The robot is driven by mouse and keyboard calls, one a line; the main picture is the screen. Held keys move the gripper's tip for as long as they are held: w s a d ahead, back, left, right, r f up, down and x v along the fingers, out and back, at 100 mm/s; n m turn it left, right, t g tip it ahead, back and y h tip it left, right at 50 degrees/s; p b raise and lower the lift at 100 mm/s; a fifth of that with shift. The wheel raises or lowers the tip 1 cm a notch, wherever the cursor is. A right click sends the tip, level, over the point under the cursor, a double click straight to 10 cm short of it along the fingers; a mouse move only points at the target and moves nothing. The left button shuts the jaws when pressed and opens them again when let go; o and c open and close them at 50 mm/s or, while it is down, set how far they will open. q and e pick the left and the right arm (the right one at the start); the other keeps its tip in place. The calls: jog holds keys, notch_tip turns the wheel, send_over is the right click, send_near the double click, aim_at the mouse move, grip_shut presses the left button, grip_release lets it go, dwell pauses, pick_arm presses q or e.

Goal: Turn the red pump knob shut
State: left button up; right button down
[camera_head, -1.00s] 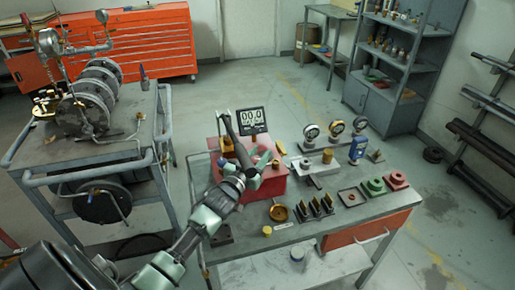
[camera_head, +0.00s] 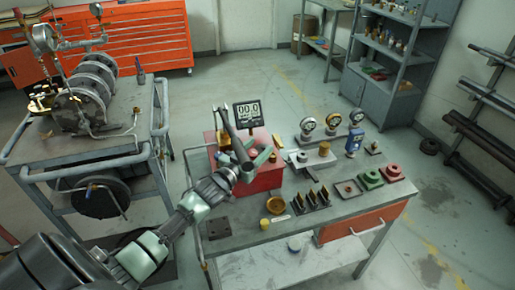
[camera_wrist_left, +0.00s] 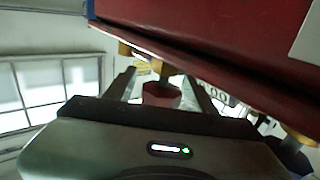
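The red pump box (camera_head: 262,180) stands on the bench with a digital display reading 00.0 behind it. My left gripper (camera_head: 238,140) is in front of the box and hides part of it. In the left wrist view the box's dark red side (camera_wrist_left: 215,38) crosses the top, with brass fittings along its lower edge. A small red knob (camera_wrist_left: 161,95) on a brass stem shows between the two fingers of my left gripper (camera_wrist_left: 160,88). The fingers are apart, with a visible gap at least on the knob's left side. Contact on the right side is unclear. My right gripper is out of view.
A cart with flanged machinery (camera_head: 90,90) stands at left.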

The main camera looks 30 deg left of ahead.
pick_arm(q)
jog(key=shift+s+a+b, duration=0.15)
jog(key=shift+s+b, duration=0.35)
jog(key=shift+s, duration=3.4)
